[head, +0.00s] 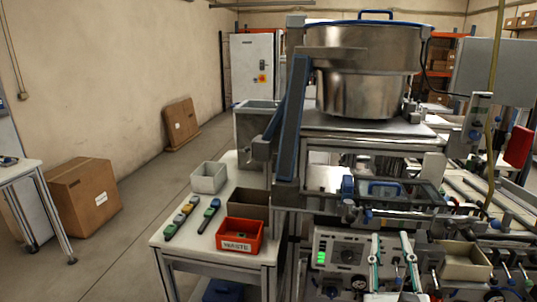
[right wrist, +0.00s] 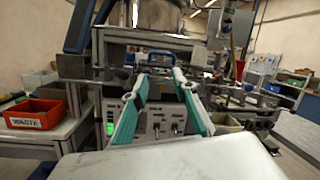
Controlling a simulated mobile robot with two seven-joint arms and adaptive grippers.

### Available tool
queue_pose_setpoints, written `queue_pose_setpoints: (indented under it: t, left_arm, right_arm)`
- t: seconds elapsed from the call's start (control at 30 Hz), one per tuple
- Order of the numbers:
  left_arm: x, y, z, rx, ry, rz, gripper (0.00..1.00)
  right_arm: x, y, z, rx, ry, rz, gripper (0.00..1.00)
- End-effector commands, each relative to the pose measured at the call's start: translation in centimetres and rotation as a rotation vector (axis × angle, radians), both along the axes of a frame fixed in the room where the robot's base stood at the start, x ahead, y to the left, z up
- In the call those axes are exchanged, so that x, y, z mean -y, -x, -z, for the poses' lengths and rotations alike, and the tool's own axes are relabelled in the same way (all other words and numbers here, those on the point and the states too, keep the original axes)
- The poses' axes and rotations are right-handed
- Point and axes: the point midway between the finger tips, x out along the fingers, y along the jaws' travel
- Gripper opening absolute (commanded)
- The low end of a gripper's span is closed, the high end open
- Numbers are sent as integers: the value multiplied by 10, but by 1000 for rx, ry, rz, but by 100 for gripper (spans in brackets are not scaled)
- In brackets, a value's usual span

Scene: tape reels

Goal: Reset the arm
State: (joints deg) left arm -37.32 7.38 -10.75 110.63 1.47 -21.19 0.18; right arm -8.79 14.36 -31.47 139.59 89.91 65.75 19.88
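My right gripper (head: 391,240) shows at the bottom of the head view, in front of the machine's control panel (head: 338,250). Its two pale fingers with teal pads stand apart, with nothing between them. In the right wrist view the same gripper (right wrist: 160,76) is open and empty, its fingers pointing towards the machine front. The fingers appear clear of the panel, but the exact gap cannot be told. My left gripper is not in view.
A red WASTE bin (head: 240,247) and a grey bin (head: 209,178) stand on the side table left of the machine. A steel bowl (head: 368,60) tops the machine. A beige bin (head: 464,264) is right of the gripper. Cardboard boxes (head: 84,197) stand on the floor at left.

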Motion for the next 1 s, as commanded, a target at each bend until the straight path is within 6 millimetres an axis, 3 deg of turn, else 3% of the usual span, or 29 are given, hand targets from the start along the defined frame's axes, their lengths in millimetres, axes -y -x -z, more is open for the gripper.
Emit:
queue_pose_setpoints:
  t: [0.07,0.17,0.27,0.4,0.57,0.7,0.8,0.9,1.0]
  left_arm:
    - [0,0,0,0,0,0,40]
    - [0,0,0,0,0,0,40]
    - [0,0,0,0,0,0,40]
    - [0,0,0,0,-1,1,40]
    - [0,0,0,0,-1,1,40]
    - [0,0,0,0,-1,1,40]
    - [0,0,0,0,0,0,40]
    - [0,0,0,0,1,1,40]
    - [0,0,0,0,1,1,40]
  right_arm:
    - [0,5,-2,28,278,64,28]
    - [-18,10,4,44,675,117,28]
    - [-48,12,33,25,1087,125,28]
    - [-89,16,115,-42,1654,55,28]
    - [-105,33,222,-123,2155,-99,28]
    - [-96,61,313,-189,2511,-282,28]
    - [-81,85,367,-227,2714,-422,28]
    - [-65,107,405,-252,2861,-541,28]
    - [-52,123,429,-268,2953,-627,28]
